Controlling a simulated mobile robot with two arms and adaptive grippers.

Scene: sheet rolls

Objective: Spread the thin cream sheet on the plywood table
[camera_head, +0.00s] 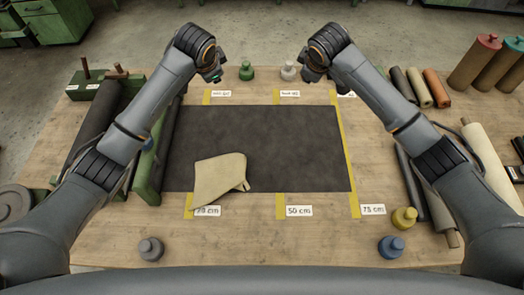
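The plywood table (100,240) fills the middle of the view. A dark grey sheet (290,150) lies flat on it between yellow tape marks. A folded cream-tan cloth (217,174) rests on its lower left part. A large cream roll (490,165) lies at the right, and a small cream roll (419,88) lies among other rolls at the upper right. I cannot tell which is the thin cream sheet. My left gripper (214,76) hangs above the far left edge of the dark sheet. My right gripper (311,73) hangs above its far right side. Their fingers are too small to read.
A green holder with a dark roll (94,122) stands at the left, partly behind my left arm. Green (246,71) and white (289,71) ones stand at the back.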

